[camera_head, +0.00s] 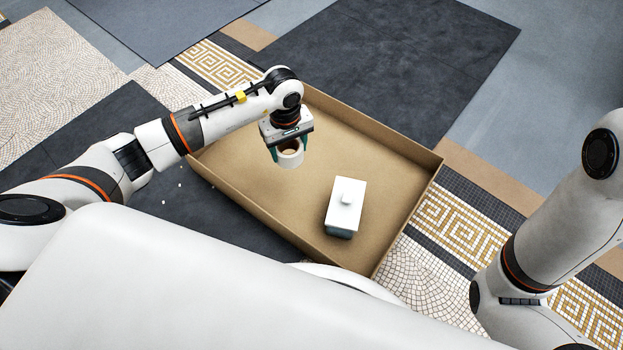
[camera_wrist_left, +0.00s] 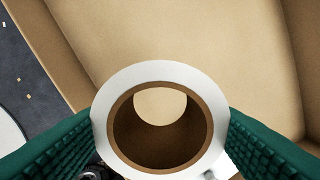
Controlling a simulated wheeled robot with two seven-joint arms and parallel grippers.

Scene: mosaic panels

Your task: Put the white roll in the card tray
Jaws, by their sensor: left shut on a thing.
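The white roll (camera_head: 290,155) is a white ring with a brown core. My left gripper (camera_head: 289,152) is shut on it and holds it over the card tray (camera_head: 406,148). In the left wrist view the roll (camera_wrist_left: 104,114) sits between the two green finger pads (camera_wrist_left: 160,135), its hole facing the camera. The tray is a shallow brown box, and its bare floor shows beneath the roll in the left wrist view (camera_wrist_left: 200,40). I cannot tell the exact height of the roll above the floor. My right gripper is out of view; only part of my right arm shows.
A white lidded box (camera_head: 346,203) with a dark lower part stands in the tray, to the right of the roll. The tray's floor between and behind them is clear. Dark panels (camera_head: 390,55) and mosaic strips (camera_head: 455,222) lie around the tray. Small white chips are scattered left of it.

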